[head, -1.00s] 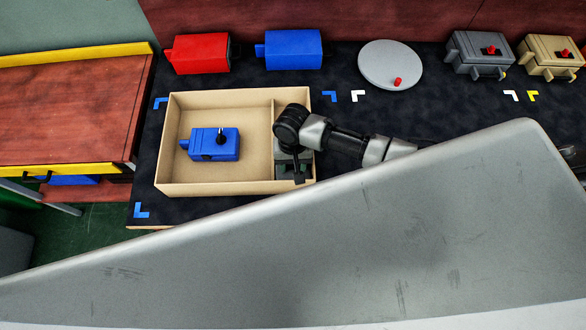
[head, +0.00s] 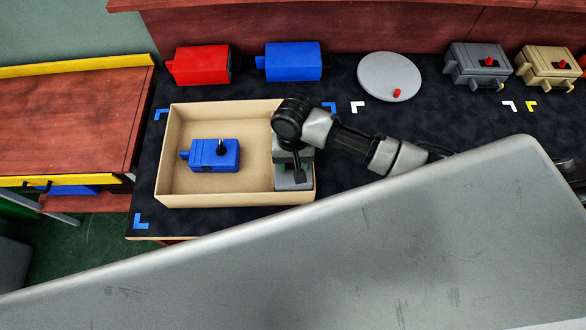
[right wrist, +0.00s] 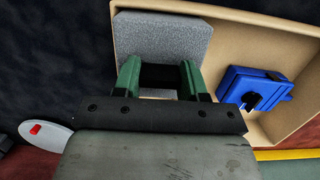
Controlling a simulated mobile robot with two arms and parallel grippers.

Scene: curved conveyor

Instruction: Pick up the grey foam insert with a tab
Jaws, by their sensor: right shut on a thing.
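My left gripper is not in view.
Behind stand a red block (head: 201,65), a blue block (head: 292,62), a grey disc (head: 385,77), a grey housing (head: 477,64) and a tan housing (head: 548,66).

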